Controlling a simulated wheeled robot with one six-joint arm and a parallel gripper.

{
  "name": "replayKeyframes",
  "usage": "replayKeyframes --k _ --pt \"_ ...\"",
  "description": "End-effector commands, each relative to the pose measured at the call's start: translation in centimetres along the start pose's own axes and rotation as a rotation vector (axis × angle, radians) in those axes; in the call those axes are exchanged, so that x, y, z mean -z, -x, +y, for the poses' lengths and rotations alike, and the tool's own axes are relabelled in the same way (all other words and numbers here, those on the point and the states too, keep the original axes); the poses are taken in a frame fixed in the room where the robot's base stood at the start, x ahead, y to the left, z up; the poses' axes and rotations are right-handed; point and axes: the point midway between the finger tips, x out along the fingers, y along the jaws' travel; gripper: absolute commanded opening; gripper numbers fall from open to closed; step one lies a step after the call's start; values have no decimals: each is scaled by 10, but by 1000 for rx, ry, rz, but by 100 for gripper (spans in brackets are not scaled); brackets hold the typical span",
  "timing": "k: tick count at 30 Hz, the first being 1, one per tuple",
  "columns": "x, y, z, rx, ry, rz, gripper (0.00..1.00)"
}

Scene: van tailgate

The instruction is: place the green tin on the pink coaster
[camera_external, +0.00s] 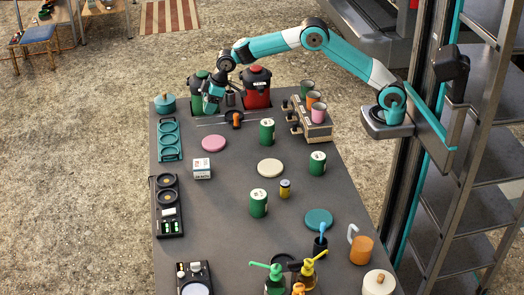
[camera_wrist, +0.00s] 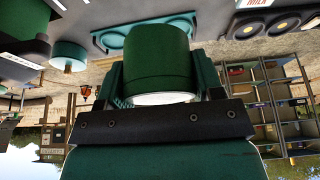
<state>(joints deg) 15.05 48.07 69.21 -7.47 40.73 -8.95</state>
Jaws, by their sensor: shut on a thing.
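My gripper (camera_external: 211,104) is shut on a green tin (camera_wrist: 155,60), which fills the middle of the wrist view between the two fingers (camera_wrist: 160,88). The tin's pale end faces the gripper side of that view. In the external view the held tin cannot be made out clearly at my gripper. The pink coaster (camera_external: 214,144) lies flat and bare on the grey table, nearer the camera than my gripper. Other green tins stand upright on the table, at the back (camera_external: 267,132), at the right (camera_external: 317,163) and in the middle (camera_external: 258,203).
An orange-and-black tool (camera_external: 235,119) lies nearby. A milk carton (camera_external: 202,168), cream coaster (camera_external: 269,167) and teal coaster (camera_external: 318,219) are on the table. A teal rack (camera_external: 169,140) lines the left edge.

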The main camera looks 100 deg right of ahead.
Motion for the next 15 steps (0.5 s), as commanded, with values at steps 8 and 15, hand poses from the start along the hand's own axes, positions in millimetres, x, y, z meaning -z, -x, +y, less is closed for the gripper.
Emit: replayKeyframes --k 8,15 --pt "-28 -67 0 1 1 -2 35" --pt "-36 -88 0 0 2 1 35"
